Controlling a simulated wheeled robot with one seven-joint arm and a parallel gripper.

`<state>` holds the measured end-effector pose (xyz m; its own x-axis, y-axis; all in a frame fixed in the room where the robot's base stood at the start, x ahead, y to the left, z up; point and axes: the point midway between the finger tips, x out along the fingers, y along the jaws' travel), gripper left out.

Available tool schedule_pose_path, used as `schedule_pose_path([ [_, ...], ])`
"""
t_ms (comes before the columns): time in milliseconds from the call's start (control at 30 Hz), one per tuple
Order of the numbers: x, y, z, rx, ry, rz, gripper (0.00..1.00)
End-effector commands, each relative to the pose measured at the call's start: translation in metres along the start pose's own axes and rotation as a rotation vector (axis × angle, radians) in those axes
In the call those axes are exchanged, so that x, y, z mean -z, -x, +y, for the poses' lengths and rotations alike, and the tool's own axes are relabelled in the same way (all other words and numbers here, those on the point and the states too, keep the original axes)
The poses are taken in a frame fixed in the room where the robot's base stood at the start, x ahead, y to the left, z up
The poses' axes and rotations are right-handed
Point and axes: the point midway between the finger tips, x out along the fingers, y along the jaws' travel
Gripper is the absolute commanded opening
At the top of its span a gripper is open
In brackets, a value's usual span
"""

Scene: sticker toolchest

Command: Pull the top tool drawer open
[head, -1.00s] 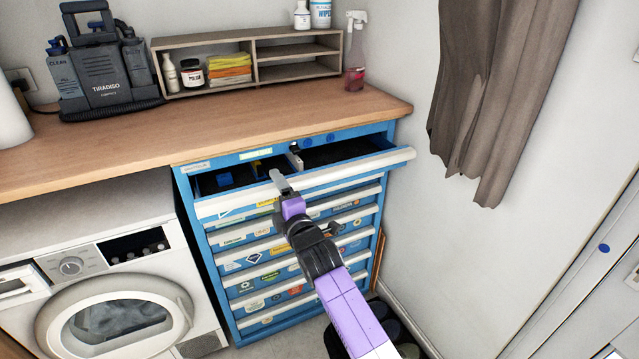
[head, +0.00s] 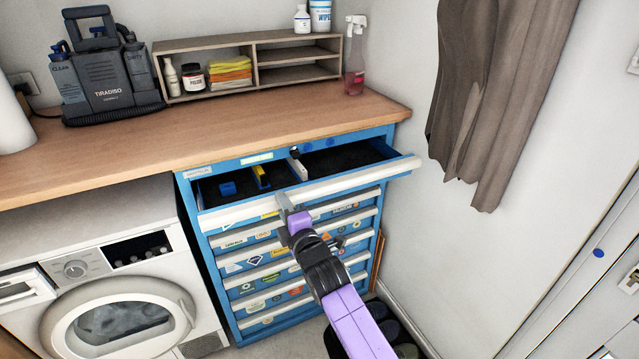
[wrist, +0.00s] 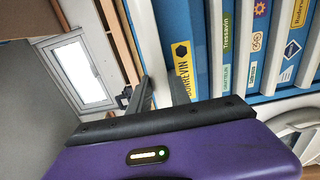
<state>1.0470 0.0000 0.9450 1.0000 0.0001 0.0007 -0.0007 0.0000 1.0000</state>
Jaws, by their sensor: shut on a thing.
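The blue tool chest (head: 189,205) stands under the wooden worktop, with a stack of drawers. Its top drawer (head: 350,183) is pulled partly out, and its dark interior shows with a divider and small blue and yellow items. My gripper (head: 286,207) is at the middle of the top drawer's pale front handle and is shut on it. In the wrist view my gripper's fingers (wrist: 160,95) meet the pale handle edge (wrist: 146,50). The exact grip on the handle is partly hidden by the fingers.
A white washing machine (head: 60,230) stands left of the chest. A grey wall and brown curtain (head: 490,100) are close on the right. The worktop (head: 240,120) holds a shelf unit (head: 260,86), a grey cleaning machine (head: 108,75) and a spray bottle (head: 355,70). Dark objects lie on the floor at lower right.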

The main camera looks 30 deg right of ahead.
Motion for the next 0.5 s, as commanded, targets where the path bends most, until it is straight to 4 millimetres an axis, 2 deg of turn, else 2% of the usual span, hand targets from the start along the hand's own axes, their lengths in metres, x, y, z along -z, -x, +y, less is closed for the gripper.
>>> schedule_pose_path([
  [500, 0.0, 0.038, 0.001, 0.004, 0.001, 0.0, 0.0],
])
